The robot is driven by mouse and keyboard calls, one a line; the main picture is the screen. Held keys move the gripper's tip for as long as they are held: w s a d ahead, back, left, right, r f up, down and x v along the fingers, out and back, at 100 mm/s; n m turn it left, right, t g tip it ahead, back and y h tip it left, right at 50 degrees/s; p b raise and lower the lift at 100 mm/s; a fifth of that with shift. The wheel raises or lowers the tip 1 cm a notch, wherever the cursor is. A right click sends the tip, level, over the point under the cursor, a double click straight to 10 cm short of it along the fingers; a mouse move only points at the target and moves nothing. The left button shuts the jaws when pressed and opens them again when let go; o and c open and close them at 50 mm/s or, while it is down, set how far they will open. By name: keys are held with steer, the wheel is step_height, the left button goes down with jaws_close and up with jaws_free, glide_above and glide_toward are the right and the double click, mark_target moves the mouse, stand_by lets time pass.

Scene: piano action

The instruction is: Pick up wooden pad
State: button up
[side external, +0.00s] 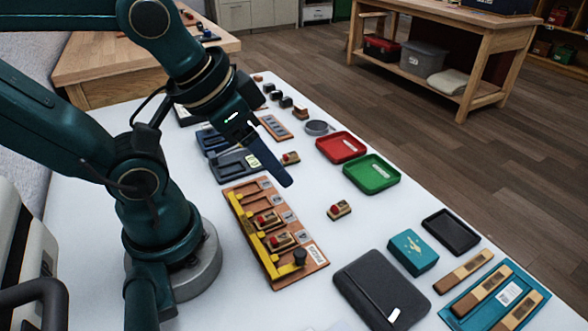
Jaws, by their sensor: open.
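A small wooden pad (339,210) with a red top lies alone on the white table, right of the wooden fixture (313,250). Another similar pad (290,158) lies farther back, beside the grey device. Two more red-topped wooden pads (267,219) (281,241) sit in the fixture along its yellow rail. I cannot tell which pad the task means. My gripper (285,181) points down above the fixture's far end, left of the lone pad and apart from it. It is open, with nothing seen between its fingers; one finger hides most of the other.
A red tray (341,147) and a green tray (371,175) stand behind the lone pad. A dark case (383,287), a teal box (412,252), a black tray (451,232) and a teal board with wooden pieces (470,321) occupy the front right. White table around the lone pad is clear.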

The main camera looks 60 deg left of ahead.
steer(key=shift+r, duration=0.1)
stand_by(0.6)
steer(key=g, duration=0.4)
glide_above(342, 203)
step_height(342, 203, down, 4)
steer(key=shift+n+g, duration=0.4)
steer(key=shift+g, duration=0.4)
step_height(342, 203, down, 6)
steer(key=shift+w+r, duration=0.1)
steer(key=shift+f, duration=2.7)
jaws_close()
